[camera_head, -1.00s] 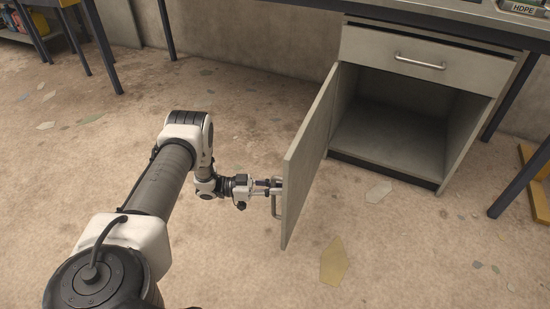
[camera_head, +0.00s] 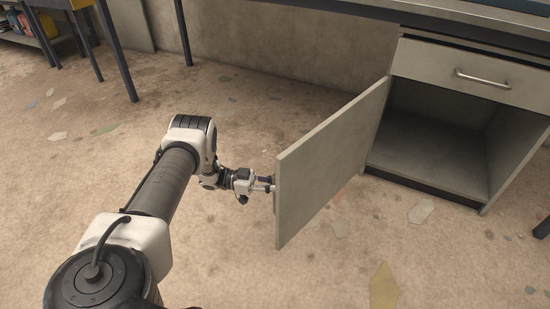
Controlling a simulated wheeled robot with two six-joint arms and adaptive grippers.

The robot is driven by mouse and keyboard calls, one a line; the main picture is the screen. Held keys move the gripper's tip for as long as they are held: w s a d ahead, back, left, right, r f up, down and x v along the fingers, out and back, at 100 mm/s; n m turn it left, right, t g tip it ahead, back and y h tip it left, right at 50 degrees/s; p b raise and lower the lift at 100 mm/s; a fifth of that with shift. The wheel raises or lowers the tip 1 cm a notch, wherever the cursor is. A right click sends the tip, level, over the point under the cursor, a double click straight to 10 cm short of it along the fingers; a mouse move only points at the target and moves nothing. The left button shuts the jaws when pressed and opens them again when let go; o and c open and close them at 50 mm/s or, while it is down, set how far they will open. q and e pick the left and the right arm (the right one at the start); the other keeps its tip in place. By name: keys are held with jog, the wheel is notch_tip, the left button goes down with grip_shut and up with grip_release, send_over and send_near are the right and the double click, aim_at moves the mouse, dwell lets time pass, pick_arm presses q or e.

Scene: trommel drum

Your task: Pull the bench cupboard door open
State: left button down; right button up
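The cupboard door (camera_head: 330,165) stands wide open, swung out to the left from its hinges on the left side of the bench cupboard (camera_head: 433,145). The cupboard's inside looks empty. My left gripper (camera_head: 268,184) is at the door's outer face, near its free edge on the left. The door now hides the handle and the fingertips almost wholly, so I cannot see the grip itself. My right gripper is not in view.
A drawer (camera_head: 480,76) with a bar handle sits shut above the cupboard opening. Bench legs (camera_head: 118,50) stand at the back left. Flat scraps (camera_head: 384,287) lie on the floor, which is otherwise clear around the door.

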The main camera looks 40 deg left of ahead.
pick_arm(q)
jog(key=shift+s+f, duration=0.15)
jog(key=shift+s, duration=0.05)
jog(key=c, duration=1.1)
grip_release()
jog(key=shift+a, duration=0.1)
jog(key=shift+c, duration=0.2)
jog(key=shift+a, duration=0.1)
jog(key=v, duration=1.2)
